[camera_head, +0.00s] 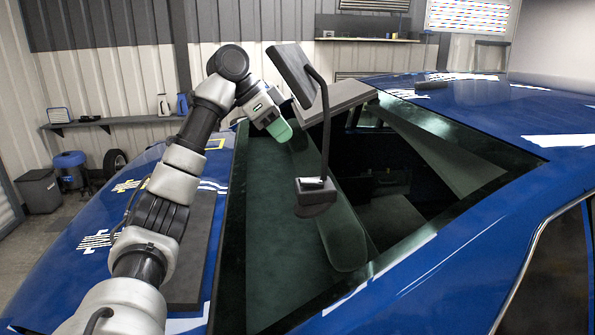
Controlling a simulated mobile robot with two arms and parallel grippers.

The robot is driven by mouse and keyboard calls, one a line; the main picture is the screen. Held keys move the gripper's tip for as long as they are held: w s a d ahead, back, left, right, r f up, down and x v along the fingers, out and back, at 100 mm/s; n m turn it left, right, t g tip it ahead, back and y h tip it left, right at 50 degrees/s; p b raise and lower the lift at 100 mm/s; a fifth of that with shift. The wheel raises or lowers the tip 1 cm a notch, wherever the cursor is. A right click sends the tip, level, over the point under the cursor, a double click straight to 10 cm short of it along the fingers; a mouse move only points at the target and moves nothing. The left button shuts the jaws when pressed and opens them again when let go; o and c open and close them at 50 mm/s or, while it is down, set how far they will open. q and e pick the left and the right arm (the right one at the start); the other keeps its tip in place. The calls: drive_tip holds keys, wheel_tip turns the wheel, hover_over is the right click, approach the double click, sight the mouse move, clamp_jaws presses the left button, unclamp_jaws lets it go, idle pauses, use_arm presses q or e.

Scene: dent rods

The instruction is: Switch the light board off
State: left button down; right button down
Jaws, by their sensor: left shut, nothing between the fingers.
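The light board (291,74) is a dark, tilted flat panel on a thin curved black stem. Its stem runs down to a small dark base (316,190) with a pale spot on its top, over the car's glass. Its lit face is turned away, so I cannot tell whether it glows. My left gripper (281,131) has green fingertips and is shut and empty. It is left of the stem, below the panel and above the base, apart from the base. My right gripper is not in view.
A blue car (475,100) fills most of the view, with dark glass in the middle. A grey slab (342,100) sits behind the stem. A dark mat (193,245) lies under my left arm. A wall shelf (90,123) and a grey bin (39,190) are at left.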

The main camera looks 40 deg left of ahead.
use_arm(q)
hover_over(307, 182)
drive_tip(key=s+a, duration=0.1)
drive_tip(key=f, duration=0.4)
drive_tip(key=shift+s+a+f+p, duration=0.2)
drive_tip(key=shift+f+p, duration=0.1)
drive_tip(key=shift+p, duration=0.1)
wheel_tip(307, 182, down, 4)
drive_tip(key=shift+w+r, duration=0.1)
drive_tip(key=shift+r, duration=0.15)
drive_tip(key=shift+a+f, duration=0.1)
drive_tip(key=shift+f, duration=0.45)
drive_tip(key=shift+f, duration=0.1)
